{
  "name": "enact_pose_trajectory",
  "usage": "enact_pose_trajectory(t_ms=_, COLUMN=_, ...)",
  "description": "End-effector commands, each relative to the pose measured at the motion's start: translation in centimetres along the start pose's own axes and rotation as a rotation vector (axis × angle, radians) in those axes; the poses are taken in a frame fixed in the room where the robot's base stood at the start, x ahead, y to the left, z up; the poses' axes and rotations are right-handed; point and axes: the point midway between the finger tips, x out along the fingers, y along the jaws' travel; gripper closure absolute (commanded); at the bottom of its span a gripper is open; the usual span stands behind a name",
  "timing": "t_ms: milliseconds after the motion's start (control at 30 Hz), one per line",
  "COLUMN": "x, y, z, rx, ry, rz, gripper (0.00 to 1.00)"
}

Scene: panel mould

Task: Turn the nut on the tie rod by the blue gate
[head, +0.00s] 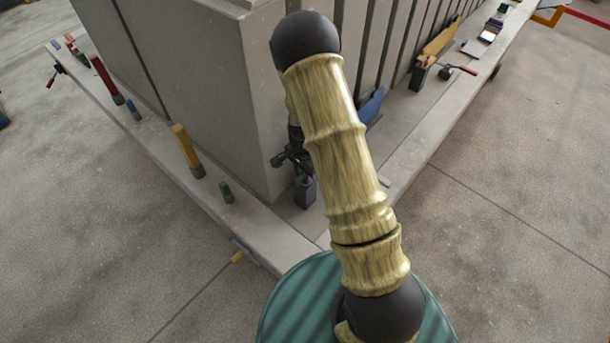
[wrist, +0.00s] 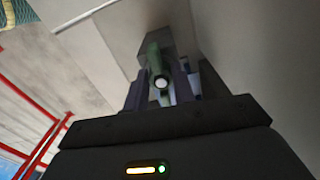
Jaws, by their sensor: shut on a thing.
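In the wrist view, the two dark fingers of my gripper (wrist: 160,92) are closed around a green part with a round pale end, which looks like the nut (wrist: 155,58) on the tie rod. The pale round end (wrist: 161,82), apparently the rod's tip, faces the camera. In the head view, my gripper (head: 298,164) is at the near corner of the grey mould, mostly hidden by my arm. A blue plate, apparently the blue gate (head: 371,106), shows partly behind my arm. The nut cannot be made out in the head view.
The grey mould block (head: 205,90) stands on a pale ledge (head: 255,232). Red, yellow and green posts stand on the left ledge, including a yellow one (head: 187,150). A dark block (head: 305,191) stands by the corner. A red-handled piece (head: 460,70) lies right.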

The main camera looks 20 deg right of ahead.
Motion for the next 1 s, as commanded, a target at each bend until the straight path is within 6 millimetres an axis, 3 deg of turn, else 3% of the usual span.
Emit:
enact_pose_trajectory(t_ms=167, x=-0.16, y=-0.14, z=0.0, rx=0.204, ry=0.0, rz=0.0, gripper=0.97)
enact_pose_trajectory(t_ms=467, x=-0.12, y=-0.18, z=-0.02, rx=0.238, ry=0.0, rz=0.0, gripper=0.97)
enact_pose_trajectory(t_ms=700, x=-0.24, y=-0.35, z=-0.12, rx=0.509, ry=0.0, rz=-0.001, gripper=0.93)
enact_pose_trajectory(t_ms=1000, x=-0.39, y=-0.5, z=-0.36, rx=0.545, ry=0.0, rz=-0.006, gripper=0.94)
